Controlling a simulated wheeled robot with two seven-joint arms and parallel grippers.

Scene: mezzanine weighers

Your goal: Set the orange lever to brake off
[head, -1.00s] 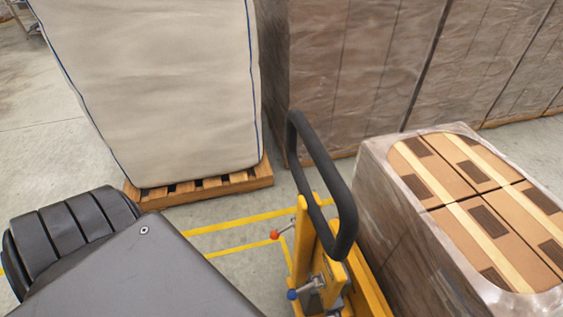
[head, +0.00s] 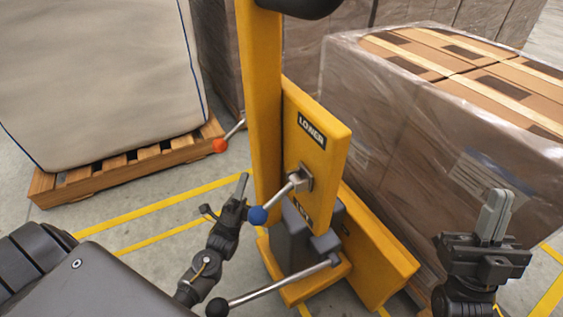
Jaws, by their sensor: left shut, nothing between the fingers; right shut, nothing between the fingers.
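The orange lever is a short metal rod with an orange knob (head: 220,146) in the head view. It sticks out left and downward from the far side of the yellow mast (head: 263,110); its pivot is hidden behind the mast. My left gripper (head: 242,182) is shut and empty, below and slightly right of the orange knob, apart from it in the picture. My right gripper (head: 497,200) is shut and empty at the right, in front of the wrapped boxes, far from the lever.
A blue-knobbed lever (head: 258,215) and a black-knobbed lever (head: 217,307) stick out near my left arm. A wrapped box stack (head: 390,120) stands right, a big bag (head: 95,80) on a pallet (head: 80,182) left.

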